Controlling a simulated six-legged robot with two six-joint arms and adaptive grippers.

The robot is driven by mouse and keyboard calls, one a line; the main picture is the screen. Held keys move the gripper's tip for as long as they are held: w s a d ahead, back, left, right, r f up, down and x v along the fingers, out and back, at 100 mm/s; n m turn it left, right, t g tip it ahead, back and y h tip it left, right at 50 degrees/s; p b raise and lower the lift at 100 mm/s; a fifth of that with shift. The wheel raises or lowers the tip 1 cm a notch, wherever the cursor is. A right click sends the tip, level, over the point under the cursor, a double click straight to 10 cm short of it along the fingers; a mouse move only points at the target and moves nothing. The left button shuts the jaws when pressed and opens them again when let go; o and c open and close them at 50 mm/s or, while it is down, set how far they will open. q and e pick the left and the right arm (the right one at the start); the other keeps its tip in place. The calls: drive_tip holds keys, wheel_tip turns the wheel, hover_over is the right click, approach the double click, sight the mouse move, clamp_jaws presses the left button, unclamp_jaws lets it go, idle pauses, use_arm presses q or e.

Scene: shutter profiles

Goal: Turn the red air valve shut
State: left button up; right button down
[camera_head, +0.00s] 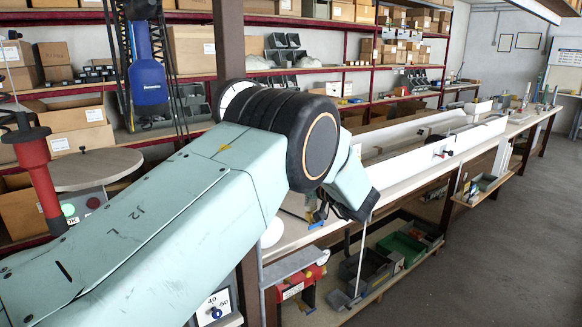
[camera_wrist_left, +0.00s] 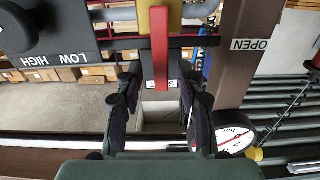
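The red valve lever (camera_wrist_left: 160,50) hangs from a yellow valve body (camera_wrist_left: 160,14) in the left wrist view. Its free end is between the fingers of my left gripper (camera_wrist_left: 159,92), which is open with a gap on each side. A white label (camera_wrist_left: 171,83), partly hidden by the lever, sits behind its end. An OPEN label (camera_wrist_left: 254,45) is on the brown post to the right. In the head view my left gripper (camera_head: 352,205) is partly hidden by its own arm, and I cannot make out the valve. My right gripper is not in view.
A round bar gauge (camera_wrist_left: 234,138) is close to the right finger. A dark LOW/HIGH panel (camera_wrist_left: 50,45) is at upper left. In the head view, a long workbench (camera_head: 410,178) runs away rightward, with shelves behind. The floor (camera_head: 500,240) at right is clear.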

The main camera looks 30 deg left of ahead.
use_arm(q)
drive_tip(key=v, duration=1.2)
drive_tip(key=shift+s, duration=0.1)
